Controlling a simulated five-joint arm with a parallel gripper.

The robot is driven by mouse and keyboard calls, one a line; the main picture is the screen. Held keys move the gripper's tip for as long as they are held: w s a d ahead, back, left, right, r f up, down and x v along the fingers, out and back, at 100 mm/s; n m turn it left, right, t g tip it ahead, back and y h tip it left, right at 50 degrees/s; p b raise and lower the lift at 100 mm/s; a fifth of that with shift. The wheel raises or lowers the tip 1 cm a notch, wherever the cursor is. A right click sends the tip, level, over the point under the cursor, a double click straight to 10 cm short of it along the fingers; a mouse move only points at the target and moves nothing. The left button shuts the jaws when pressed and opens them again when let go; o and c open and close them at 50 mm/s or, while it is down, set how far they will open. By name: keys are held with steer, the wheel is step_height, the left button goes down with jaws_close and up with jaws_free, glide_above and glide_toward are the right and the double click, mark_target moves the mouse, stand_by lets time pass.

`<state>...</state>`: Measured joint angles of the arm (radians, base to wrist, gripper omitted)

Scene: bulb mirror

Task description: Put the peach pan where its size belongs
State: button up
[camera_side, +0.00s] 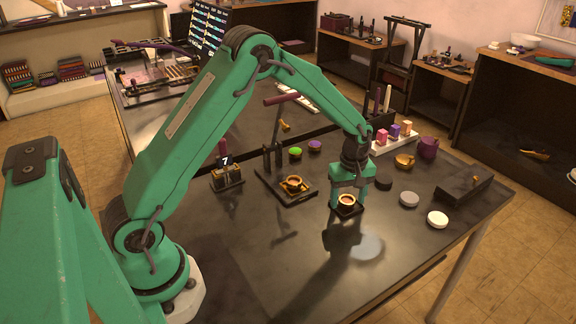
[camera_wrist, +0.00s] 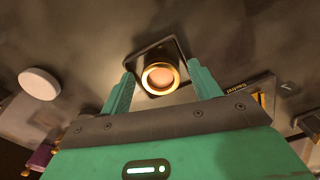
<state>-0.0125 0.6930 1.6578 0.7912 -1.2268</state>
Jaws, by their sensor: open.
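The peach pan (camera_side: 347,200) is a small round gold-rimmed pan with a peach filling. It sits on a small dark square base (camera_side: 346,211). In the wrist view the pan (camera_wrist: 160,77) shows between my fingers, inside the square's edge. My gripper (camera_side: 348,202) points down over it, with a finger on each side. In the wrist view my gripper (camera_wrist: 161,70) is open, with gaps between both fingers and the pan. Another gold-rimmed pan (camera_side: 293,184) sits on a dark stand (camera_side: 299,197) to the left. I cannot tell whether my fingers touch the base.
White (camera_side: 438,219), grey (camera_side: 409,199) and dark (camera_side: 383,183) discs lie to the right, near a black box (camera_side: 463,190). A small stand marked 7 (camera_side: 227,175) is at the left. Green (camera_side: 295,152) and purple (camera_side: 315,146) pieces lie behind.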

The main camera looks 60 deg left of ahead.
mark_target(346, 203)
steer(key=shift+r, duration=0.15)
step_height(346, 203, up, 12)
stand_by(0.6)
stand_by(0.5)
steer(key=s+r+m+t, duration=0.3)
steer(key=s+r+m, duration=0.4)
steer(key=s+r, duration=0.5)
steer(key=s+m+t, duration=0.2)
steer(key=s+m, duration=0.5)
steer(key=s, duration=0.8)
steer(key=shift+s+d+f+t, duration=0.3)
steer(key=shift+s+f, duration=0.1)
